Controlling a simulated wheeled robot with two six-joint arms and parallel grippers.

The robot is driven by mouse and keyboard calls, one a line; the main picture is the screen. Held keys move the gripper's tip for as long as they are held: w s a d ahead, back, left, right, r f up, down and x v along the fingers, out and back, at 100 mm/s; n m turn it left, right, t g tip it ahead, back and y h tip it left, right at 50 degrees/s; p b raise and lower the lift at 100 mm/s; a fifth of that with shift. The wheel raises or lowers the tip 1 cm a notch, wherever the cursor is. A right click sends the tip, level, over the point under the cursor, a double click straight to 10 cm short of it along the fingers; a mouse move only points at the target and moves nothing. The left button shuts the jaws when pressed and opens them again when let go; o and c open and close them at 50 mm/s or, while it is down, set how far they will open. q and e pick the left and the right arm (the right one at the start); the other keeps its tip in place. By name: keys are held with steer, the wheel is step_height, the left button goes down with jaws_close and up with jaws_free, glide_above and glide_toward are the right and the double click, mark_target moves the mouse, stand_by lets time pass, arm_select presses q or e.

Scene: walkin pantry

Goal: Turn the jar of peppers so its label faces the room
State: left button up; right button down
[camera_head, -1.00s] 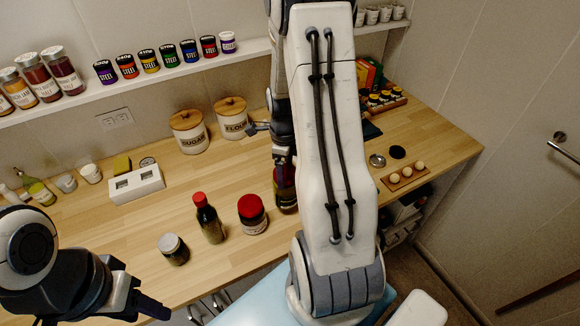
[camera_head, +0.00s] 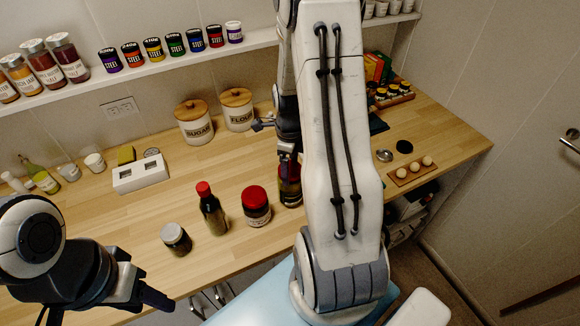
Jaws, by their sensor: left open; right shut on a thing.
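A jar with dark red and yellowish patches (camera_head: 290,192) stands at the right end of the front row on the wooden counter. It may be the jar of peppers; my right arm covers part of it, and no label can be read on it. My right gripper (camera_head: 288,160) points down at its top and is shut on it. The fingertips are mostly hidden. My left gripper (camera_head: 139,286) is open and empty at the counter's front edge, lower left, apart from the jars.
Left of the held jar stand a red-lidded jar (camera_head: 256,208), a red-capped bottle (camera_head: 212,210) and a grey-lidded jar (camera_head: 176,240). Sugar (camera_head: 195,127) and flour (camera_head: 238,114) canisters stand behind. The counter (camera_head: 120,216) is clear at left middle.

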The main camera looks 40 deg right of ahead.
steer(key=shift+f+b, duration=0.4)
steer(key=shift+f, duration=0.15)
jaws_free()
step_height(320, 180, up, 11)
steer(key=shift+f+b, duration=0.2)
steer(key=shift+b, duration=0.65)
steer(key=s+a+n+b, duration=0.2)
steer(key=a+n, duration=1.5)
steer(key=a, duration=0.2)
steer(key=s+a+n+y+b, duration=0.1)
steer(key=s+a+n, duration=1.1)
steer(key=n, duration=0.8)
steer(key=shift+s+f, duration=0.2)
steer(key=shift+s, duration=1)
